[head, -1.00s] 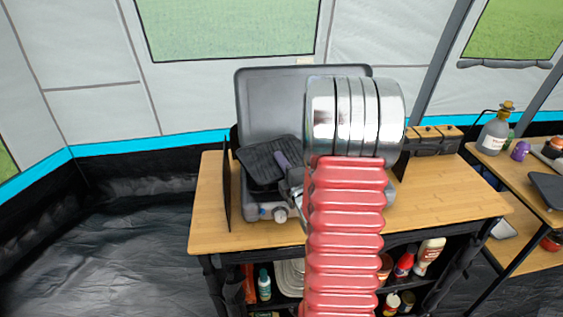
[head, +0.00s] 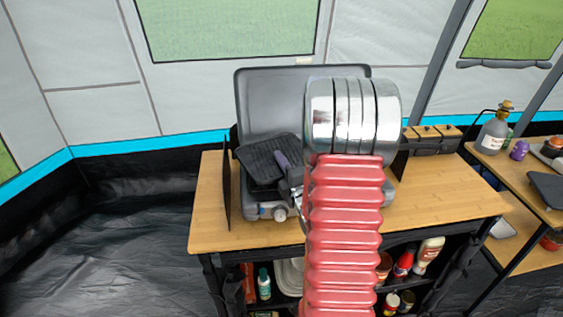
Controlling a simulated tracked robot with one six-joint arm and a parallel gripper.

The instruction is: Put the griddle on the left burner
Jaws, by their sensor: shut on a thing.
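The dark griddle (head: 262,158) is over the left part of the grey camping stove (head: 262,211), and it looks slightly tilted. My gripper (head: 294,180) is mostly hidden behind my own red and silver arm, and it is shut on the griddle near its purple-grey handle (head: 282,160). The left burner is hidden beneath the griddle, so I cannot tell whether the griddle touches it. The stove's raised grey lid (head: 270,100) stands behind. The right side of the stove is hidden by my arm.
The stove stands on a wooden table (head: 440,205) with a dark upright panel (head: 226,185) at its left. A shelf below holds bottles. A side table at right carries a large bottle (head: 493,132) and a purple item (head: 519,150). The table's front right is clear.

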